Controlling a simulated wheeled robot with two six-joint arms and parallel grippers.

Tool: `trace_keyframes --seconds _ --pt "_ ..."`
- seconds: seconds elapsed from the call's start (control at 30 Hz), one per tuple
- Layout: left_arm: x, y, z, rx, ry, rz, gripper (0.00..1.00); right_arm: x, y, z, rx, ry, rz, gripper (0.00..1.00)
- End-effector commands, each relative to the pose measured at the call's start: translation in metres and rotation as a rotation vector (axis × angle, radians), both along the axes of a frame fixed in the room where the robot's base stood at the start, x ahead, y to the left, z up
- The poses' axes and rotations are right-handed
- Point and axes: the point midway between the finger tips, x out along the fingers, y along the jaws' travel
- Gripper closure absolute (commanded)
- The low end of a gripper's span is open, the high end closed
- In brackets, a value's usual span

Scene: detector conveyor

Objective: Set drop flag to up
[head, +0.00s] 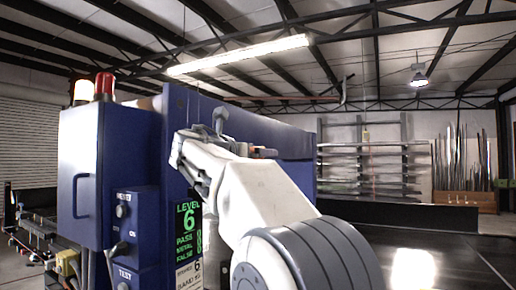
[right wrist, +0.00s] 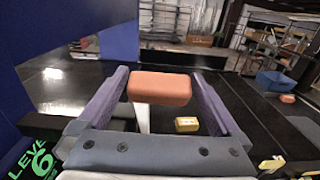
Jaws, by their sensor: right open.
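An orange-red rounded block (right wrist: 160,87), which looks like the drop flag, shows in the right wrist view with a pale post (right wrist: 142,118) below it. My right gripper (right wrist: 162,85) is open, with one purple-grey finger on each side of the block. I cannot tell whether the fingers touch it. In the head view my white right arm reaches to the blue detector cabinet (head: 290,142) and hides most of the gripper and the flag. My left gripper is in neither view.
A blue control box (head: 85,165) with red and lit lamps stands at the left. A green display (head: 188,222) reads LEVEL 6. A yellow block (right wrist: 187,124) lies on the dark conveyor (right wrist: 75,85). A blue bin (right wrist: 275,83) stands beyond. Shelves (head: 365,165) stand behind.

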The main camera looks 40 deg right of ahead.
Motion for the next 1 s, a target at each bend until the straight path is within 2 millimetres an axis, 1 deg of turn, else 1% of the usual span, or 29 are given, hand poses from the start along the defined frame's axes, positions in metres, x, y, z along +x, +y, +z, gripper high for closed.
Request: trace_keyframes --seconds 0.03,0.2,0.5,0.53,0.57,0.6,0.67,0.7,0.77,0.8,1.0 --pt "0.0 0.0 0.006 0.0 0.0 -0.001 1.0 0.003 -0.008 0.002 0.0 0.002 -0.003 0.0" --pt "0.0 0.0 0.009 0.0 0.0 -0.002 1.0 0.008 -0.019 0.001 0.001 0.0 0.0 0.0" --pt "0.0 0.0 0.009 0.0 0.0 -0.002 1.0 0.009 -0.021 -0.001 0.001 -0.001 0.002 0.0" --pt "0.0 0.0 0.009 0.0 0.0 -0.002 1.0 0.009 -0.021 -0.001 0.001 -0.001 0.002 0.08" --pt "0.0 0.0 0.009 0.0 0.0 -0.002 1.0 0.009 -0.021 -0.001 0.001 -0.001 0.002 0.19" --pt "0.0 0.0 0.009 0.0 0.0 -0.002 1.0 0.009 -0.021 -0.001 0.001 -0.001 0.002 0.34" --pt "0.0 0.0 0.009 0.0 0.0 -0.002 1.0 0.009 -0.021 0.0 0.001 -0.001 0.002 0.57" --pt "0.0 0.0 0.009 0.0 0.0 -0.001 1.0 0.009 -0.021 0.0 0.001 -0.001 0.002 0.73" --pt "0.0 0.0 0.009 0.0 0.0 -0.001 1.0 0.009 -0.021 0.0 0.001 -0.001 0.002 0.96" --pt "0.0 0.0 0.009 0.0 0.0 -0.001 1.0 0.009 -0.021 0.0 0.001 -0.001 0.002 1.0" --pt "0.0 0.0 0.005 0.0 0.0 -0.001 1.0 0.007 -0.023 -0.002 -0.005 -0.003 -0.003 1.0"
